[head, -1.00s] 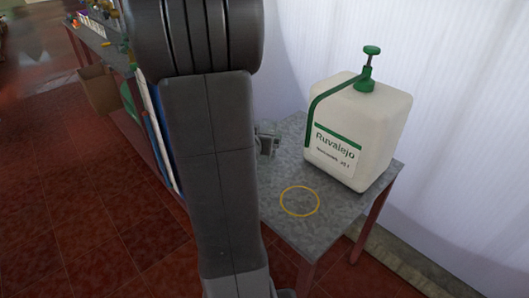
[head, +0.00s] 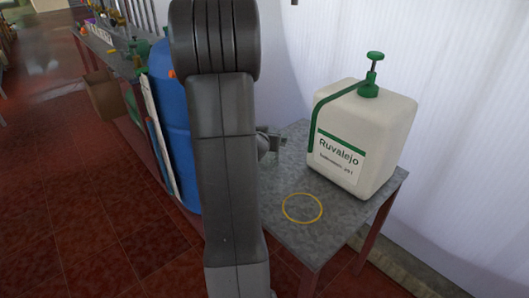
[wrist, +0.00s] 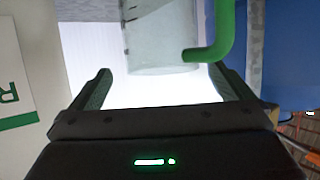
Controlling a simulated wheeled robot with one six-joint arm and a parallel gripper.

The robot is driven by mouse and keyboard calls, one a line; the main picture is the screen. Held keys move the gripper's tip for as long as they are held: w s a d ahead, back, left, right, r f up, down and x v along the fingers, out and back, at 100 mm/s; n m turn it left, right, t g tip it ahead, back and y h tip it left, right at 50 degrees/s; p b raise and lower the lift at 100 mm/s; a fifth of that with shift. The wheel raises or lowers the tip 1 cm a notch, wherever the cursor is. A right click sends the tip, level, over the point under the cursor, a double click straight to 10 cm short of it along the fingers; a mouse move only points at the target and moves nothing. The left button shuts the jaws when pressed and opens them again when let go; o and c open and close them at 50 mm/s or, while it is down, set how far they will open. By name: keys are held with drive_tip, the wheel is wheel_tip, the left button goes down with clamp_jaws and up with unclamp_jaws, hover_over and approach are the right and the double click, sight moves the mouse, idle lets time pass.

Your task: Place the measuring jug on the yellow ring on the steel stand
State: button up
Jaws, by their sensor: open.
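The measuring jug (wrist: 160,40) is see-through with a green handle (wrist: 222,35). It shows in the wrist view just ahead of my gripper (wrist: 162,88), which is open with its two fingers apart. The jug's near end lies around the fingertip line; I cannot tell whether it touches them. Part of my gripper (head: 270,143) shows past my arm. The yellow ring (head: 302,221) lies bare on the top of the steel stand (head: 265,205), near its front edge.
A large white canister (head: 362,140) with a green pump stands on the stand, right behind the ring. It also shows at the left of the wrist view (wrist: 25,130). A blue drum (head: 172,130) stands left of my arm. A pale corrugated wall (head: 470,150) closes off the back.

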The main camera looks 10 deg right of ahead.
sight(270, 131)
drive_tip(key=shift+x, duration=1.8)
drive_tip(key=shift+a, duration=0.15)
drive_tip(key=c, duration=1.5)
